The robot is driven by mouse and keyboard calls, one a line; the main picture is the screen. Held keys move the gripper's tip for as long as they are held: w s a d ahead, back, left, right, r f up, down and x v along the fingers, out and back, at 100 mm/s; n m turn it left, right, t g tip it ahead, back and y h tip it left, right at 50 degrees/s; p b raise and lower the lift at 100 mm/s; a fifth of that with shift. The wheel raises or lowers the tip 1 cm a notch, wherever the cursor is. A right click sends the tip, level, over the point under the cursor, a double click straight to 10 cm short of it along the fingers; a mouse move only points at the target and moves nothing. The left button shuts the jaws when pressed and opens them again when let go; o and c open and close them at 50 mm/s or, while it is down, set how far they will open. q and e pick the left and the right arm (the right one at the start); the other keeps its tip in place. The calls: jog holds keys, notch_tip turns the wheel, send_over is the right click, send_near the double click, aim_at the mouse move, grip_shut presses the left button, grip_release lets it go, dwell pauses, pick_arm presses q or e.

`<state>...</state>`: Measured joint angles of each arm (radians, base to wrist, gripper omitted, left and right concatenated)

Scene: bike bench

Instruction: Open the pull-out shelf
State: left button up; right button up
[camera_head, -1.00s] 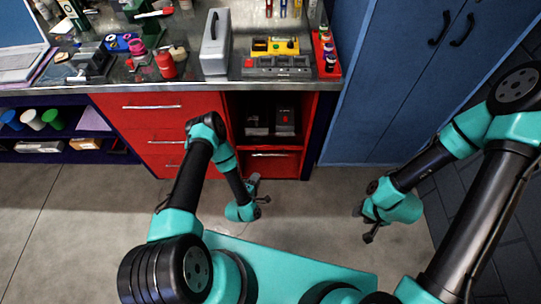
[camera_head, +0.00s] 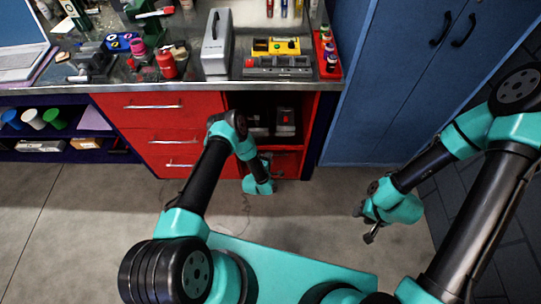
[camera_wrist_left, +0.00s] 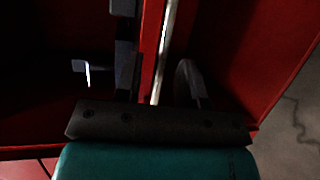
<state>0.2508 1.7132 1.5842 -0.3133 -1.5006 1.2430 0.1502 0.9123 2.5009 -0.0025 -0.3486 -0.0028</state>
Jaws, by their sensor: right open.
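The pull-out shelf (camera_head: 291,160) is the red front at the bottom of the open compartment, right of the drawers. In the left wrist view, the shelf's pale bar handle (camera_wrist_left: 165,45) runs between the two separated fingers of my left gripper (camera_wrist_left: 157,80). The fingers look open, with gaps beside the bar; contact cannot be told. The red front (camera_wrist_left: 235,50) fills the right side. My right gripper (camera_head: 366,225) is open and empty over the floor.
Red drawers (camera_head: 165,122) with bar handles are left of the compartment, which holds dark boxes (camera_head: 284,121). The workbench top (camera_head: 195,80) carries tools and a grey case (camera_head: 216,45). A blue cabinet (camera_head: 385,100) stands right. Floor in front is clear.

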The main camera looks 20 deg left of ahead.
pick_arm(q)
jog(key=shift+x, duration=1.2)
jog(key=shift+c, duration=0.3)
grip_shut()
